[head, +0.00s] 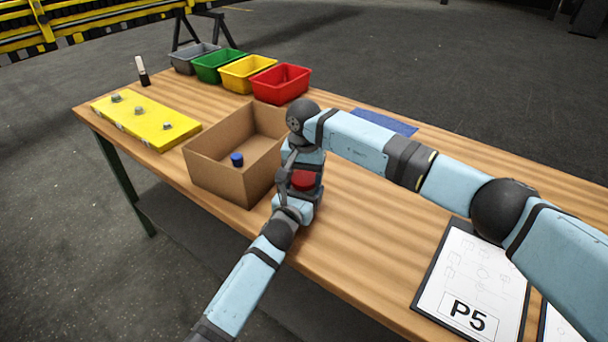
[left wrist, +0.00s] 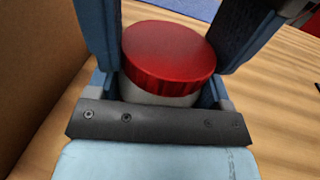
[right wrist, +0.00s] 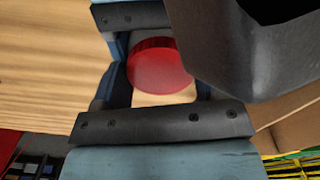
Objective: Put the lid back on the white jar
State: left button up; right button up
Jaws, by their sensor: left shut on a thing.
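The white jar (left wrist: 160,97) stands between the fingers of my left gripper (head: 298,194), which is shut on it. The red lid (head: 303,180) sits on top of the jar. In the left wrist view the lid (left wrist: 168,52) covers the mouth and a strip of white body shows below it. I cannot tell whether it is screwed tight. My right gripper (right wrist: 160,85) is above the lid with its fingers apart on either side. Bare table shows between the lid and the right-hand finger in the right wrist view. The lower jar is hidden in the head view.
An open cardboard box (head: 225,165) with a blue-capped item (head: 237,160) stands just left of the grippers. Grey, green, yellow and red bins (head: 281,82) line the back. A yellow board (head: 145,120) lies at left. The table right of the grippers is clear up to the P5 clipboard (head: 472,285).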

jog(key=shift+c, duration=1.3)
jog(key=m, duration=0.7)
jog(key=shift+a, duration=0.1)
jog(key=o, duration=1)
jog(key=shift+r, duration=2.3)
